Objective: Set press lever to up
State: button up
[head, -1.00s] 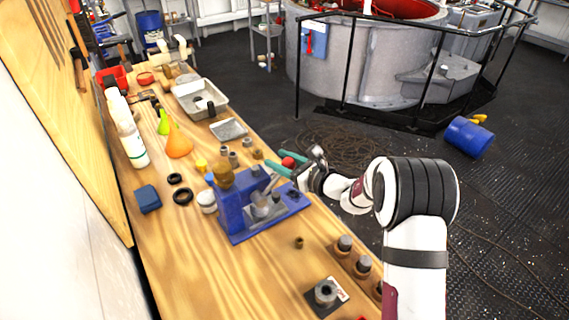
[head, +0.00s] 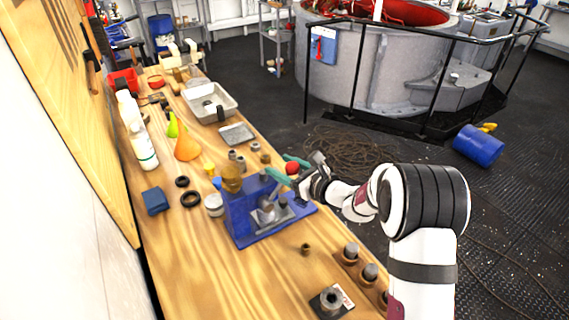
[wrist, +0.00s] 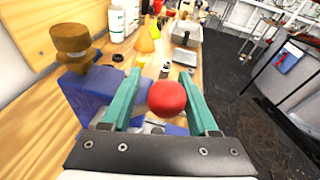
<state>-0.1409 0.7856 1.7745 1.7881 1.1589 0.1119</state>
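The blue press (head: 240,212) stands on the wooden bench, with a brass-coloured cap (head: 231,178) on top. It also shows in the wrist view (wrist: 88,92), left of my gripper. The lever's red ball knob (head: 292,168) sits at the press's far right side, at my fingers. In the wrist view the red knob (wrist: 167,98) lies between the two teal fingers, nearer the right one. My gripper (wrist: 160,75) is open around it; I cannot tell whether a finger touches it. The lever's shaft is mostly hidden, so its angle is unclear.
Near the press are a white jar (head: 214,205), black rings (head: 190,199) and a blue block (head: 156,201). An orange funnel (head: 187,147) and a metal tray (head: 209,104) stand farther back. Stubby cylinders (head: 351,250) line the near right edge.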

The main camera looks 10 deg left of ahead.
jog(key=shift+o, duration=0.7)
jog(key=shift+r, duration=0.1)
jog(key=shift+w+d, duration=0.1)
jog(key=shift+r, duration=0.1)
jog(key=shift+d+r, duration=0.1)
jog(key=shift+d, duration=0.15)
jog(key=v, duration=1.5)
jog(key=shift+s, duration=0.3)
